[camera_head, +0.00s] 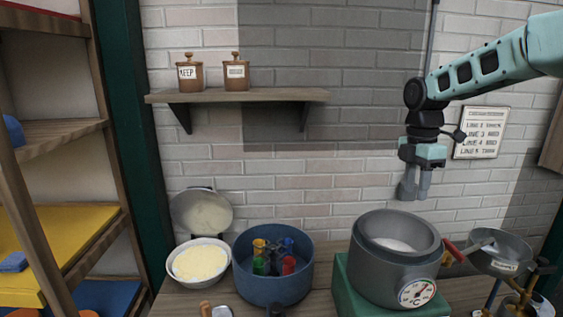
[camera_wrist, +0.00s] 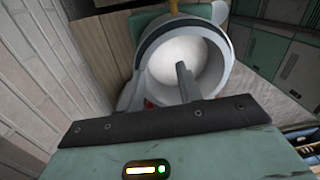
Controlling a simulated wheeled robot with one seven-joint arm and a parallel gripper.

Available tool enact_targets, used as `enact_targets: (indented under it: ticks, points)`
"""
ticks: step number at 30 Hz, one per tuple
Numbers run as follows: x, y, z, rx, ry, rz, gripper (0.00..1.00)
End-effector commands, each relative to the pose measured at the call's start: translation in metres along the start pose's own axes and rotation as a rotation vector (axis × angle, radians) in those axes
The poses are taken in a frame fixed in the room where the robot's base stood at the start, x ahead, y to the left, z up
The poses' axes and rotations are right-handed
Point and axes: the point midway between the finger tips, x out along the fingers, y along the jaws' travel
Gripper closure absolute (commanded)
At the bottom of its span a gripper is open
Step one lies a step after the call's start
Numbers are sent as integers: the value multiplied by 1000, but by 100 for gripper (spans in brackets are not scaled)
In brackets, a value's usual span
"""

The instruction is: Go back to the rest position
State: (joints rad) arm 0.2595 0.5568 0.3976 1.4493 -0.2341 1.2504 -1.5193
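My gripper (camera_head: 414,192) hangs fingers-down at the right of the head view, in front of the brick wall. It is above the grey pot (camera_head: 372,262) and clear of it. Its two fingers stand a little apart, with nothing seen between them. In the wrist view the pot (camera_wrist: 226,50) with white contents lies beyond the fingers.
The pot has a dial and sits on a green block (camera_head: 345,292). Left of it are a blue tub (camera_head: 268,292) with coloured pieces and a white bowl (camera_head: 199,282). A metal pan (camera_head: 500,252) is at right. A wall shelf (camera_head: 237,96) holds two brown jars.

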Motion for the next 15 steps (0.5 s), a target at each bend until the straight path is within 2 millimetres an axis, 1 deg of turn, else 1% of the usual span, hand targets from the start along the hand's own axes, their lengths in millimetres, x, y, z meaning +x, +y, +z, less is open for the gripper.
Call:
enact_targets:
  ticks: [1,2,3,5,6,8,9,11,12,14,15]
  points:
    - [3,-15,-37,36,2,6,65]
    - [5,-25,-57,70,7,10,65]
    - [9,-39,-82,119,13,16,65]
    - [15,-64,-118,195,23,22,65]
    - [20,-83,-139,250,30,25,65]
    - [29,-114,-169,336,40,28,65]
    - [36,-137,-186,398,47,28,65]
    - [48,-174,-207,496,57,30,65]
    - [56,-198,-218,563,63,30,65]
    - [69,-232,-228,661,72,31,65]
    - [77,-253,-233,724,77,32,65]
